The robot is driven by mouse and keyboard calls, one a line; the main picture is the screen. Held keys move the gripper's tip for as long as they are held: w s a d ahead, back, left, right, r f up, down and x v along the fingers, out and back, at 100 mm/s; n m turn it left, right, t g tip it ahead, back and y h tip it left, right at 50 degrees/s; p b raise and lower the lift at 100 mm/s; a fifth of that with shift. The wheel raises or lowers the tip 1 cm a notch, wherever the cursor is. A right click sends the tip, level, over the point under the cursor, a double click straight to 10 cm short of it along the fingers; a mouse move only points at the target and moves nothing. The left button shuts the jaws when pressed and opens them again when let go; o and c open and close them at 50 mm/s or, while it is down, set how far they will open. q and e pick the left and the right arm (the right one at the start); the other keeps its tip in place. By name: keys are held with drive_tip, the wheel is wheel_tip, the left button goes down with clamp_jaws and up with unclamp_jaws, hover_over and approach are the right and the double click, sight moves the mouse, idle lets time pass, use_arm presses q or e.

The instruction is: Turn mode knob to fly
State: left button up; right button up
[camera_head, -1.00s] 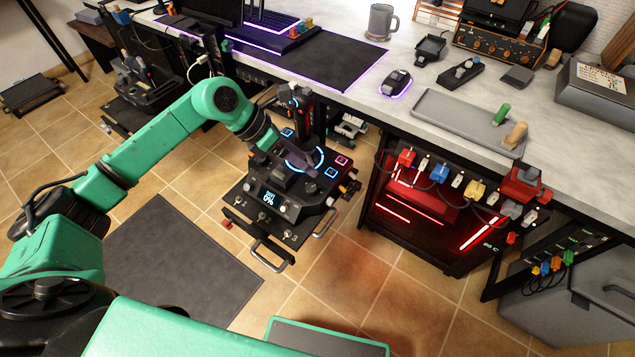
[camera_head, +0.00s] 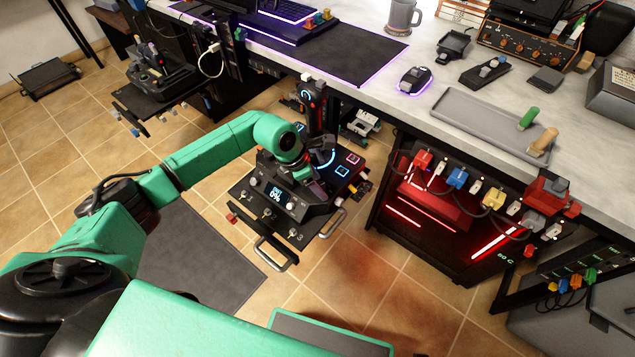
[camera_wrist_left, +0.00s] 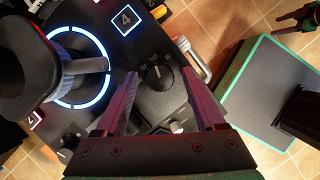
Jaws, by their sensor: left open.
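The flight-sim control panel (camera_head: 262,216) is a black box with a stick, a small screen reading 0%, knobs and toggle switches. In the left wrist view a black round knob (camera_wrist_left: 157,78) with white dial marks shows between my fingers; its labels are too small to read. My left gripper (camera_wrist_left: 157,60) is open and empty, with one finger on each side of the knob in the picture. I cannot tell whether they touch it.
The joystick (camera_wrist_left: 40,65) with a lit blue ring stands left of my fingers in the wrist view. Metal handles (camera_head: 272,252) edge the panel. The desk (camera_head: 440,75) and a red-lit computer case (camera_head: 420,205) are to the right. Open floor lies in front.

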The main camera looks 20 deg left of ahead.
use_arm(q)
clamp_jaws()
drive_tip(key=shift+r, duration=0.1)
use_arm(e)
drive_tip(key=shift+s+r, duration=0.1)
drive_tip(key=shift+s, duration=0.05)
use_arm(q)
drive_tip(key=shift+s+n+t+p, duration=0.1)
drive_tip(key=shift+n+t+p, duration=0.2)
drive_tip(key=shift+n+p, duration=0.3)
drive_tip(key=n+t+y+p, duration=0.1)
drive_tip(key=n, duration=0.2)
drive_tip(key=shift+d+r+n+p, duration=0.1)
drive_tip(key=shift+d+n+p, duration=0.05)
drive_tip(key=shift+n+p, duration=0.25)
drive_tip(key=shift+n+y, duration=0.6)
drive_tip(key=shift+n, duration=0.8)
use_arm(e)
drive_tip(key=shift+s+d+r, duration=0.1)
drive_tip(key=shift+s+d, duration=0.1)
drive_tip(key=shift+s, duration=0.7)
drive_tip(key=shift+s+d+r, duration=0.1)
drive_tip(key=shift+s+d, duration=0.1)
drive_tip(key=shift+s, duration=0.7)
drive_tip(key=shift+s+d+r, duration=0.1)
drive_tip(key=shift+s+d, duration=0.1)
drive_tip(key=shift+s, duration=0.7)
use_arm(q)
unclamp_jaws()
